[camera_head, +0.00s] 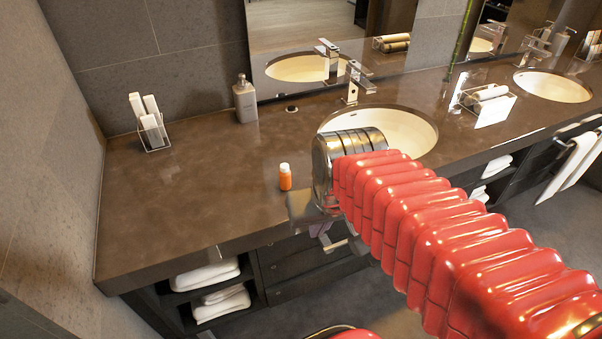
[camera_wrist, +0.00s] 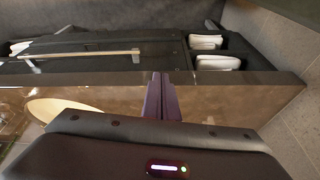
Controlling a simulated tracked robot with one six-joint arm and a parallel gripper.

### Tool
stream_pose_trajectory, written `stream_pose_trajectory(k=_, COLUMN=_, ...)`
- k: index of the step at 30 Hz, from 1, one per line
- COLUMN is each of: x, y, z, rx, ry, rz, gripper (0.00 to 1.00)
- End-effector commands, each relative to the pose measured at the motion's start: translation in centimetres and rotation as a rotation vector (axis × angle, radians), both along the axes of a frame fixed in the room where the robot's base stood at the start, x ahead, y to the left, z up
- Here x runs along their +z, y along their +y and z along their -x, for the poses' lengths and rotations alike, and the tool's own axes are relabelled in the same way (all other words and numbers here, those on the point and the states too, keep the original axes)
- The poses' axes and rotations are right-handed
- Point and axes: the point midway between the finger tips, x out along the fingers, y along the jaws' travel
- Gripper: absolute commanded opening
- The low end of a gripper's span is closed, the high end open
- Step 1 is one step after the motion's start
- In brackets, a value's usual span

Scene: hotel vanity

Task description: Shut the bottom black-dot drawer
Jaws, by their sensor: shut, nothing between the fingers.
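A dark drawer unit (camera_head: 297,262) sits under the counter, right of the towel shelves. It also shows in the wrist view (camera_wrist: 158,46), where the picture looks turned over, with a long pale bar handle (camera_wrist: 85,54) across one front. No black dot can be made out, and I cannot tell how far the bottom drawer stands out. My gripper (camera_wrist: 160,78) is shut and empty, its purple fingers in front of the counter edge and pointing toward the drawers. In the head view my gripper (camera_head: 320,230) is small and partly hidden behind my arm, near the counter's front edge.
The brown counter (camera_head: 190,200) overhangs the drawers. An orange bottle (camera_head: 285,178) stands near its front edge, close to my arm. A sink (camera_head: 400,128) lies behind my arm. White towels (camera_head: 207,273) fill open shelves left of the drawers. A wall closes off the left side.

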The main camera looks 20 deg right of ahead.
Motion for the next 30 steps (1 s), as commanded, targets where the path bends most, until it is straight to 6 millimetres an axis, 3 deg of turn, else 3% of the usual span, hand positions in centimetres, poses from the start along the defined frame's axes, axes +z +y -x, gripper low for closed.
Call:
stream_pose_trajectory(k=6, x=3.3, y=3.5, z=0.6, rx=0.144, ry=-0.121, rz=0.041, gripper=0.00)
stream_pose_trajectory(k=10, x=4.2, y=4.8, z=0.8, rx=0.191, ry=-0.156, rz=0.043, gripper=0.00)
stream_pose_trajectory(k=30, x=4.4, y=5.1, z=0.8, rx=0.201, ry=-0.164, rz=0.042, gripper=0.00)
